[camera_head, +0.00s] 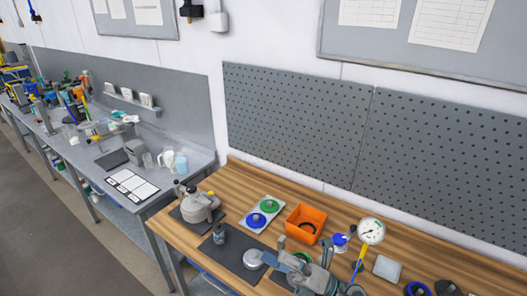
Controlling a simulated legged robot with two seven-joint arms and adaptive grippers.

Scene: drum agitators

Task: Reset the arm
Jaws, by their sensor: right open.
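My right gripper (306,264) is at the bottom centre, low over the front of the wooden workbench (345,207). Its grey fingers are apart, and I see nothing clearly held between them. A green round part shows close behind it; whether they touch cannot be told. My left gripper is not in view. A grey drum-agitator-like unit (200,207) stands on a dark mat at the bench's left end. A dark mat (235,250) left of my gripper bears a dark jar (219,233) and a round metal part (252,259).
An orange bin (305,222) and a white plate (254,228) with green and blue discs stand behind. A dial gauge (371,231), a blue-white roll (341,240) and a pale square (387,268) are right. A pegboard (300,125) rises behind; a cluttered grey bench (185,140) is left.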

